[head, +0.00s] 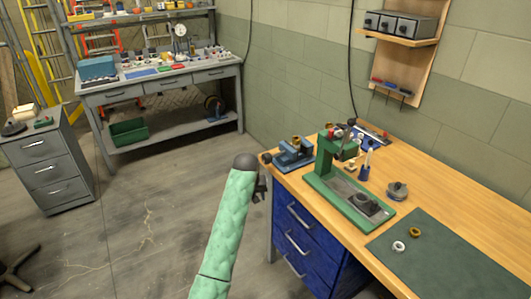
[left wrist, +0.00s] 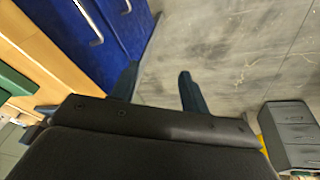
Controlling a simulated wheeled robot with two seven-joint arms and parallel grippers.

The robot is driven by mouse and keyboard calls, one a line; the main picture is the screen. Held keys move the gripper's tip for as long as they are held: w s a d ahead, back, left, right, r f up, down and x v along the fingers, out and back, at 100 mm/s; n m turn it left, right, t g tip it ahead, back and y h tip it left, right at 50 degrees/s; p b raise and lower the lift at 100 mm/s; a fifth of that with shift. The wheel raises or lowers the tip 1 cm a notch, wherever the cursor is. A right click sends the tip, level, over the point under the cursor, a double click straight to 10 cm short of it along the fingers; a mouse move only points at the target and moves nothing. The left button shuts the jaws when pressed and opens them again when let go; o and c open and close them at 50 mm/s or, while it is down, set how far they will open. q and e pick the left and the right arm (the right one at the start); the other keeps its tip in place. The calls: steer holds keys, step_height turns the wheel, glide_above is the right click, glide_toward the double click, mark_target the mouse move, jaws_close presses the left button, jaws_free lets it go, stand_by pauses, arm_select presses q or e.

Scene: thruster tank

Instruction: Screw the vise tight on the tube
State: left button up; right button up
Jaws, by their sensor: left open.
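The vise does not show clearly there. My right gripper is in neither view.
A green press (head: 345,172) stands right of the vise. A green mat (head: 430,262) holds two small rings. Blue drawers (head: 300,225) are under the workbench (head: 480,195); they also show in the left wrist view (left wrist: 85,50). Open floor (head: 140,220) lies to the left.

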arm_select(q)
step_height(320, 180, up, 20)
steer(key=n+p, duration=0.1)
steer(key=p, duration=0.2)
glide_above(266, 156)
steer(key=w, duration=0.1)
steer(key=w+n, duration=0.2)
steer(key=f+n+g, duration=0.2)
steer(key=f, duration=0.1)
steer(key=s+f+g+y+p, duration=0.1)
steer(key=shift+a+f+n, duration=0.1)
steer(key=shift+f+n, duration=0.15)
steer(key=shift+n, duration=0.15)
steer(key=shift+f, duration=0.55)
step_height(266, 156, down, 5)
steer(key=p, duration=0.2)
steer(key=shift+f+p, duration=0.2)
steer(key=shift+p, duration=0.1)
steer(key=shift+f, duration=0.8)
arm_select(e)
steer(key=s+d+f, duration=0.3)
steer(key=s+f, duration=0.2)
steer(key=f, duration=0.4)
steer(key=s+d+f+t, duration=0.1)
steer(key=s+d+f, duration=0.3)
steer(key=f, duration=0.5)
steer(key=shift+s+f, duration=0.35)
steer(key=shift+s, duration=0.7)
arm_select(q)
steer(key=shift+c, duration=0.3)
